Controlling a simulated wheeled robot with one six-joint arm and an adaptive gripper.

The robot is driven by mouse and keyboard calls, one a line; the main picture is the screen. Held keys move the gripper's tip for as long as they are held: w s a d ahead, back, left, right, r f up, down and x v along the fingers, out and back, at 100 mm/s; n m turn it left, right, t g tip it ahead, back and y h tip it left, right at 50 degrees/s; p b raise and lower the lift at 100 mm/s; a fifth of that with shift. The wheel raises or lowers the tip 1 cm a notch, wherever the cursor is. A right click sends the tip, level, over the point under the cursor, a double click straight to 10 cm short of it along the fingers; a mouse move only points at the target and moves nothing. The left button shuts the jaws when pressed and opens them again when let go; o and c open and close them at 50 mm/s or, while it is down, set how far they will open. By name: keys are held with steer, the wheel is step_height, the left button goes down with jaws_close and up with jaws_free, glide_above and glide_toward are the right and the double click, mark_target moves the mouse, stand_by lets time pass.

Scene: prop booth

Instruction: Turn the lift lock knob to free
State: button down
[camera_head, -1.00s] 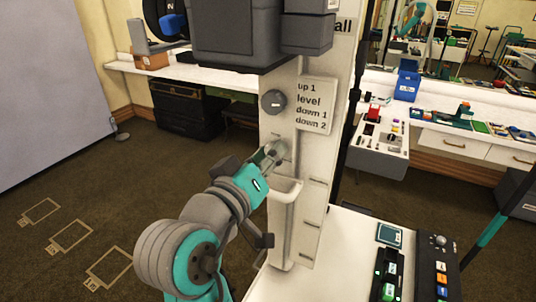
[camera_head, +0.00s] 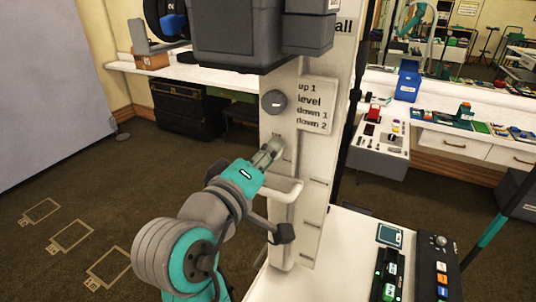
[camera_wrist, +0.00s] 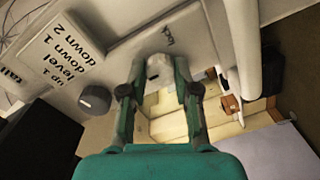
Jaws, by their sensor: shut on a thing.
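The lift lock knob (camera_wrist: 155,66) is a small pale knob on the white column (camera_head: 315,215). In the wrist view it sits between my fingertips, beside a small dark label that seems to read "lock" (camera_wrist: 168,36). My gripper (camera_head: 270,151) is shut on this knob, with a finger on either side. In the head view my fingers mostly cover the knob, and its pointer cannot be made out.
A larger grey knob (camera_head: 274,102) sits above on the same column, beside a plate (camera_head: 314,106) reading up 1, level, down 1, down 2. A white handle (camera_head: 285,190) juts out just below my gripper. A dark box (camera_head: 235,35) overhangs the column.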

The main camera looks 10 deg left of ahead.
stand_by(0.3)
steer(key=c, duration=0.8)
jaws_free()
steer(key=shift+c, duration=0.2)
steer(key=v, duration=1.2)
steer(key=shift+w, duration=0.1)
